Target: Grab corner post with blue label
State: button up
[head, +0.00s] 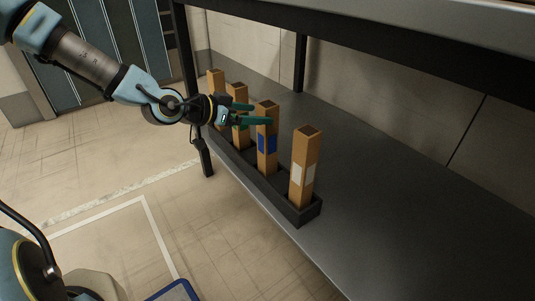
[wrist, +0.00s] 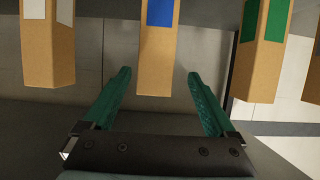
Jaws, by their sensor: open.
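The corner post with the blue label (head: 267,145) is a tall square brown tube standing upright in a dark rack (head: 308,212) on the grey shelf. It also shows in the wrist view (wrist: 157,55), at the middle top. My gripper (head: 268,117) is open at the post's upper part, above the blue label in the head view. In the wrist view, its green fingers (wrist: 159,76) lie on either side of the post, with visible gaps on both sides. Nothing is held.
A post with a white label (head: 303,168) stands nearest in the same rack. A post with a green label (wrist: 260,50) stands on the other side, with another post (head: 215,84) at the far end. A shelf above (head: 400,45) overhangs the rack.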

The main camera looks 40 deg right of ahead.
aim_at(276, 116)
jog(key=shift+x, duration=1)
jog(key=shift+s+b+x, duration=0.15)
jog(key=shift+b+x, duration=0.55)
jog(key=shift+x, duration=0.65)
jog(key=shift+s+b+x, duration=0.15)
jog(key=shift+b+x, duration=0.5)
jog(key=shift+x, duration=0.7)
jog(key=shift+a, duration=0.1)
grip_shut()
